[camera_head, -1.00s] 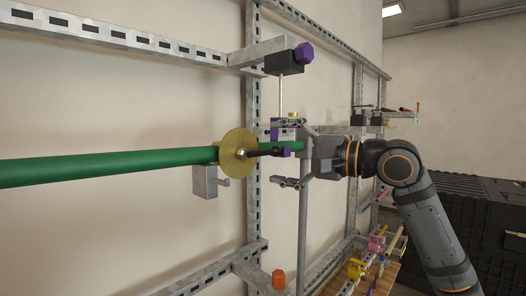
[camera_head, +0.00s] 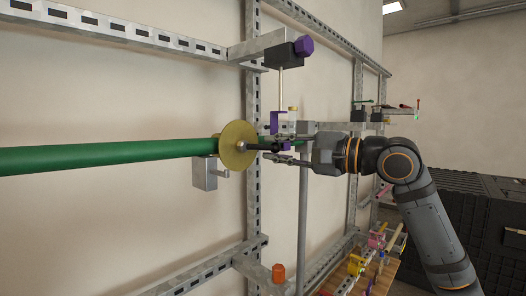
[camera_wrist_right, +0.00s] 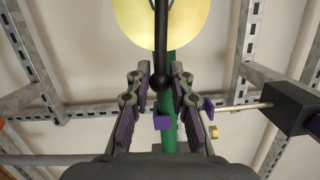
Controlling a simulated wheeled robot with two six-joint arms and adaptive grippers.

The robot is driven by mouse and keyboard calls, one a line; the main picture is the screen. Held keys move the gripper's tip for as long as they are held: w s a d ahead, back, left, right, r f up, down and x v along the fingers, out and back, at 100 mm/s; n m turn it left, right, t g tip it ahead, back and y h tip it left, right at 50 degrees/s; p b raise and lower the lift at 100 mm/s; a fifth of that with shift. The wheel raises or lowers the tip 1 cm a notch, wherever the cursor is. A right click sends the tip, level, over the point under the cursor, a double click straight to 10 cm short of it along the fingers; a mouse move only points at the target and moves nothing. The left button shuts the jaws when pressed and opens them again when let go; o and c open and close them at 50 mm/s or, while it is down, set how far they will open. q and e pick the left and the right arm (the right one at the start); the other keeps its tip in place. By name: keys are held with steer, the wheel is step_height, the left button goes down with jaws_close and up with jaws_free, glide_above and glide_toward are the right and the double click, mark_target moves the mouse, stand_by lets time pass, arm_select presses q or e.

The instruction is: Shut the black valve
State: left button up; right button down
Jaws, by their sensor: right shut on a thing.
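The black valve (camera_head: 260,147) has a dark lever in front of a round brass disc (camera_head: 233,138) on the green pipe. The lever points right, roughly along the pipe. My right gripper (camera_head: 281,148) is shut on the lever's outer end, one finger above and one below. In the right wrist view the black lever (camera_wrist_right: 161,40) runs down from the brass disc (camera_wrist_right: 132,22) to a round knob between the fingers of my right gripper (camera_wrist_right: 160,78). The fingers partly hide the lever's end. My left gripper is not in view.
The green pipe (camera_head: 100,157) runs along a slotted metal wall frame (camera_head: 252,205). A black box with a purple knob (camera_head: 303,46) and a thin rod sits above the gripper. A grey bracket (camera_head: 204,174) is below the disc. An orange knob (camera_head: 278,276) stands lower down.

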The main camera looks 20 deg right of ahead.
steer(key=shift+f+m, duration=0.3)
steer(key=shift+f, duration=0.15)
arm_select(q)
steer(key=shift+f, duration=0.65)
